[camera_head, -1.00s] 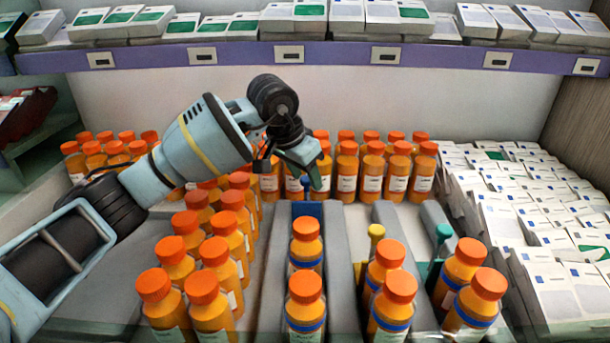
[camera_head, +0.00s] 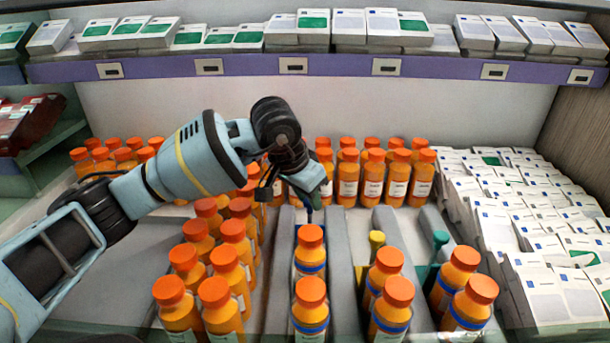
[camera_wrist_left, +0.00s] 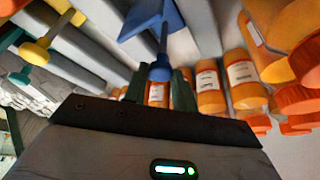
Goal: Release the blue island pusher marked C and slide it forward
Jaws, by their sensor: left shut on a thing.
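The blue pusher (camera_head: 309,215) stands at the far end of the middle lane, behind two orange bottles. In the head view only a narrow part of it shows under my left gripper (camera_head: 309,196). In the left wrist view, the pusher's blue rounded end (camera_wrist_left: 160,72) sits between the fingers of my left gripper (camera_wrist_left: 158,84), which is shut on it. Its stem leads to a wide blue head (camera_wrist_left: 150,16). No letter C can be read. My right gripper is not in view.
Orange-capped bottles (camera_head: 310,306) stand in the lane ahead of the pusher, with rows of bottles (camera_head: 232,244) to its left. A yellow pusher (camera_head: 376,243) and a green pusher (camera_head: 440,240) stand to the right. Grey dividers (camera_head: 343,262) bound the lane. White boxes (camera_head: 497,228) fill the right side.

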